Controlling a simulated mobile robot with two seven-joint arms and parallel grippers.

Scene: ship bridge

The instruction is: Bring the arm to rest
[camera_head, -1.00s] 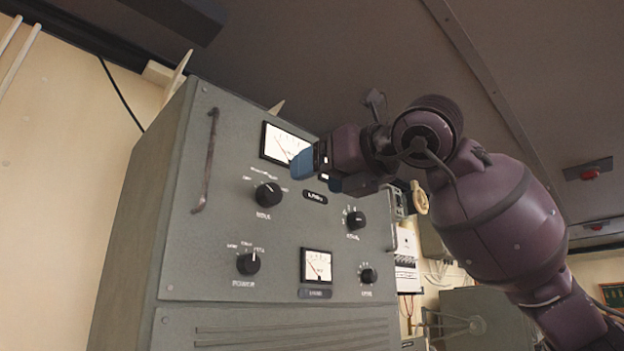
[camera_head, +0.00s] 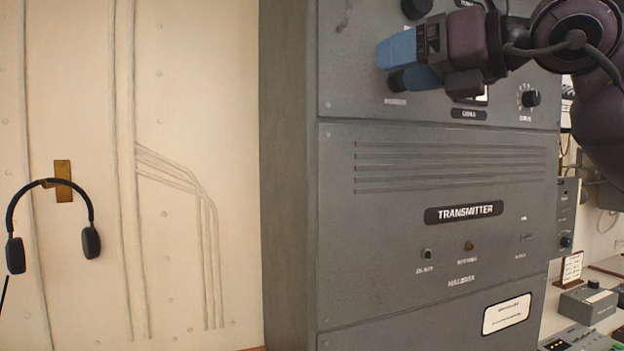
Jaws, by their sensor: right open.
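My right gripper (camera_head: 398,62) shows at the top right in the head view, with blue fingertips pointing left. It is open, and I see nothing between its fingers. It is in front of the upper panel of the grey transmitter cabinet (camera_head: 440,235) and hides part of a knob and a meter there. I cannot tell whether it touches the panel. My dark purple right arm comes in from the right edge. My left gripper is not in view.
A headset (camera_head: 90,242) hangs from a brass wall hook (camera_head: 63,181) at the left. Pipes run along the cream wall (camera_head: 235,120). A desk with a grey box (camera_head: 588,303) and a small control panel (camera_head: 580,340) stands at the lower right. Space left of the cabinet looks clear.

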